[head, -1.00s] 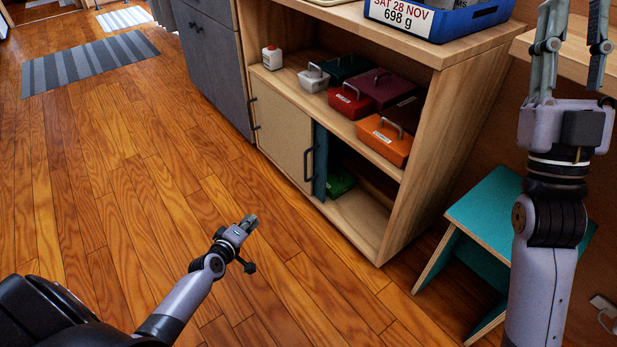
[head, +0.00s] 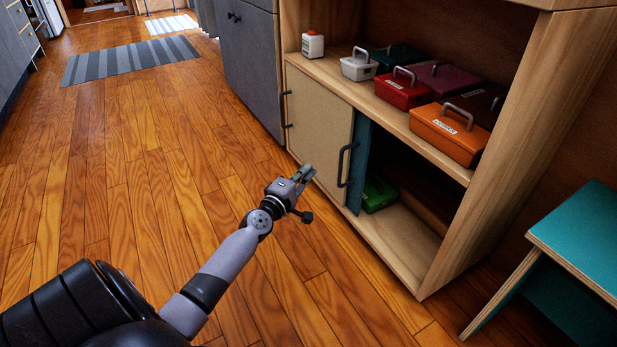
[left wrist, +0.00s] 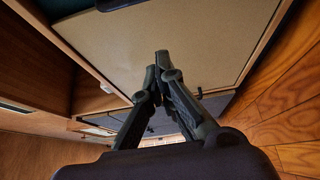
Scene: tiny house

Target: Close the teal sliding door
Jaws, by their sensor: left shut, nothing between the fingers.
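The teal sliding door (head: 361,160) shows in the head view as a narrow upright strip at the right edge of the beige door panel (head: 318,112), which hides the rest of it. A black bar handle (head: 346,165) stands beside the strip. The right part of the lower cabinet is open. My left gripper (head: 306,174) is shut and empty, low in front of the beige panel and left of the black handle. In the left wrist view its fingertips (left wrist: 163,56) meet in front of the beige panel (left wrist: 195,38). My right gripper is out of view.
A green box (head: 379,193) sits inside the open compartment. Several lidded boxes, including an orange box (head: 449,133), stand on the shelf above. A teal-topped stool (head: 590,238) is at the right.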

